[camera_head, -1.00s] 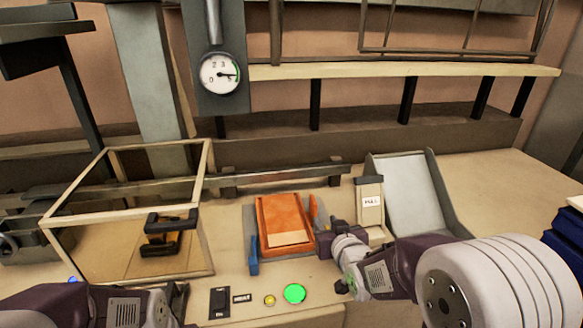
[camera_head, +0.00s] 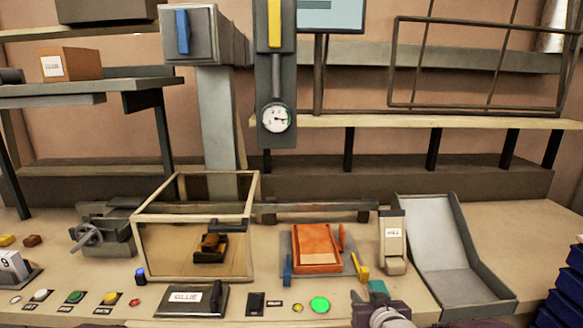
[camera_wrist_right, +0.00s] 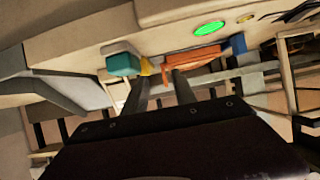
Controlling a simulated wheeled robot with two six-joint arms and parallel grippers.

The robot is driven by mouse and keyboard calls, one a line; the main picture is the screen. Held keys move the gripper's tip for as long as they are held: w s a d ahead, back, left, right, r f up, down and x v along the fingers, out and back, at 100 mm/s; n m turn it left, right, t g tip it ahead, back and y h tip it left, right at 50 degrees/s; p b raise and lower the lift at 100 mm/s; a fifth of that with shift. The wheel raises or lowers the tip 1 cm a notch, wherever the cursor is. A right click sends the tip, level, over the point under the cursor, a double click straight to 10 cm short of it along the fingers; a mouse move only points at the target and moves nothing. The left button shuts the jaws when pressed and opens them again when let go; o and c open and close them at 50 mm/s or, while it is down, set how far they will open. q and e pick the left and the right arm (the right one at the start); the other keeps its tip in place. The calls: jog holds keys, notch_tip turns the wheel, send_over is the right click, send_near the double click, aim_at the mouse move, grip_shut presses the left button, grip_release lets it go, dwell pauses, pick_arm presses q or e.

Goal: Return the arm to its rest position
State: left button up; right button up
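My right gripper (camera_head: 380,306) is at the bottom of the head view, right of centre, in front of the bench's front edge. In the right wrist view its two fingers (camera_wrist_right: 160,92) stand apart with nothing held between them. A teal block (camera_head: 378,287) is just beyond it, with a yellow piece (camera_head: 362,267) beside it. Both also show in the right wrist view, the teal block (camera_wrist_right: 123,65) left of the yellow piece (camera_wrist_right: 146,66). My left gripper is not visible in either view.
An orange tray (camera_head: 317,257), a glowing green button (camera_head: 319,304) and a labelled upright holder (camera_head: 393,233) are nearby. A grey chute (camera_head: 431,232) stands to the right, a framed glass box (camera_head: 165,250) to the left. Dark blue stacked items (camera_head: 565,300) are at the right edge.

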jog(key=f, duration=0.1)
jog(key=f+g, duration=0.1)
jog(key=f, duration=0.1)
jog(key=shift+s+f+g, duration=0.15)
jog(key=shift+s+g, duration=0.1)
jog(key=shift+g, duration=0.05)
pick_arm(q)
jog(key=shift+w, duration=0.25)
pick_arm(e)
jog(key=s+f+g, duration=0.5)
jog(key=s, duration=0.4)
jog(key=s+f+g, duration=0.5)
jog(key=s, duration=0.4)
jog(key=shift+s+m, duration=0.3)
jog(key=shift+s, duration=0.1)
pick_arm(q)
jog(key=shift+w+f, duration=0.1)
pick_arm(e)
jog(key=shift+f, duration=0.1)
